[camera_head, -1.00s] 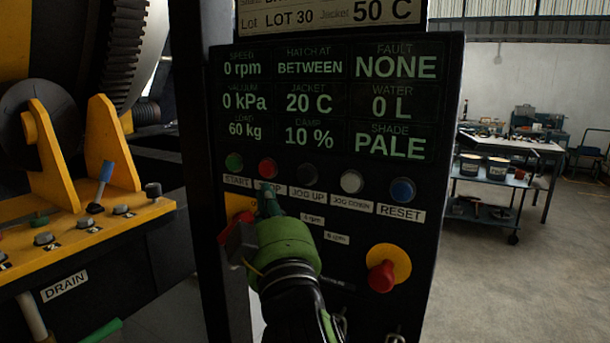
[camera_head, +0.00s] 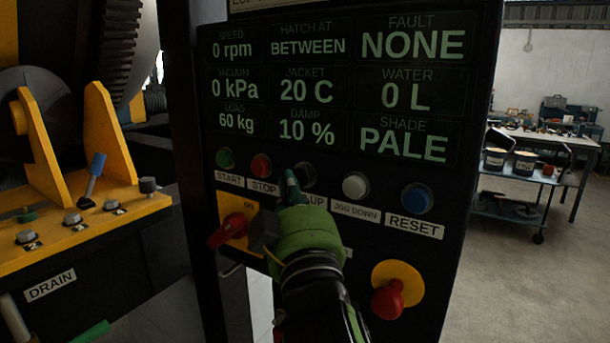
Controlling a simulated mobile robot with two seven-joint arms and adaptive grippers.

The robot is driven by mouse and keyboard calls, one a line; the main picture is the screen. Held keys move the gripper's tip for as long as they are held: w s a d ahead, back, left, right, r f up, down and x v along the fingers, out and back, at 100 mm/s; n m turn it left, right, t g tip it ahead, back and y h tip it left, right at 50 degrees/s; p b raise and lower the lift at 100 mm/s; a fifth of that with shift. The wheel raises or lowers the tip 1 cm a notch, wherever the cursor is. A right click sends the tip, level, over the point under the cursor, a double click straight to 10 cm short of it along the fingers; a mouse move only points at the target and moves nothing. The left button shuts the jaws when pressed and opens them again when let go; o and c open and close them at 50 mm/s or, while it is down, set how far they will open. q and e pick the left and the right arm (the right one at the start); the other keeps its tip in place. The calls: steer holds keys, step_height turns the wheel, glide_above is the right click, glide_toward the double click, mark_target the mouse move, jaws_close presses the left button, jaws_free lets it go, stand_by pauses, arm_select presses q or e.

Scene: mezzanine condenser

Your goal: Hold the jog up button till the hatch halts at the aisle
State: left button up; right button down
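The gripper's body covers part of the jog up label. Its fingers look close together, but their gap is hidden. The display (camera_head: 308,46) reads hatch at BETWEEN, speed 0 rpm, fault NONE. My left gripper is not in view.
A green start button (camera_head: 225,158) and blue reset button (camera_head: 417,198) share the row. Below are a red switch on a yellow plate (camera_head: 234,226) and a red emergency knob (camera_head: 388,297). Yellow machinery (camera_head: 105,140) stands left. Open floor lies right, before a cart (camera_head: 515,205).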

steer(key=shift+w+a+f, duration=0.15)
steer(key=shift+w, duration=0.1)
steer(key=shift+s, duration=0.1)
stand_by(0.9)
steer(key=shift+w+d, duration=0.3)
steer(key=shift+w, duration=0.15)
steer(key=shift+w+d+p, duration=0.25)
steer(key=shift+w+p, duration=0.05)
stand_by(0.7)
steer(key=shift+s+a, duration=0.1)
stand_by(2.9)
steer(key=shift+s+a, duration=0.4)
steer(key=shift+s, duration=0.2)
